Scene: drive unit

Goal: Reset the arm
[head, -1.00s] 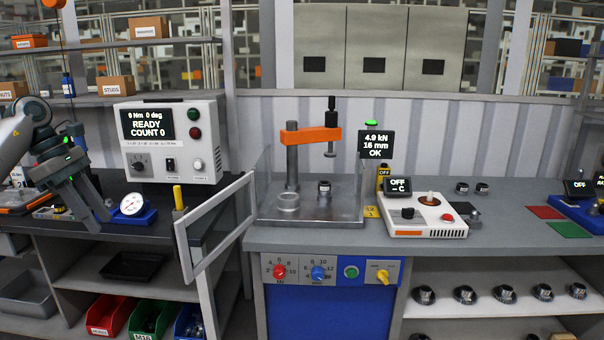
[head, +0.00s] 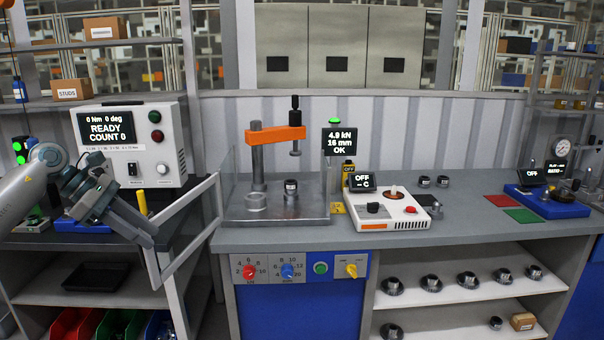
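My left gripper (head: 146,228) comes in from the left in the head view, in front of the white torque box (head: 132,145) and above the lower shelf. It points down and to the right, near the yellow handle of the open guard door (head: 180,230). Its fingers lie close together at this angle, and I cannot tell whether they are apart. I see nothing clearly held. My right gripper is not in the head view.
A small press (head: 276,135) with an orange arm stands on its metal plate; its display (head: 339,142) reads 4.9 kN, 16 mm, OK. A white heater unit (head: 388,211) reads OFF. The guard door frame stands out beside my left gripper.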

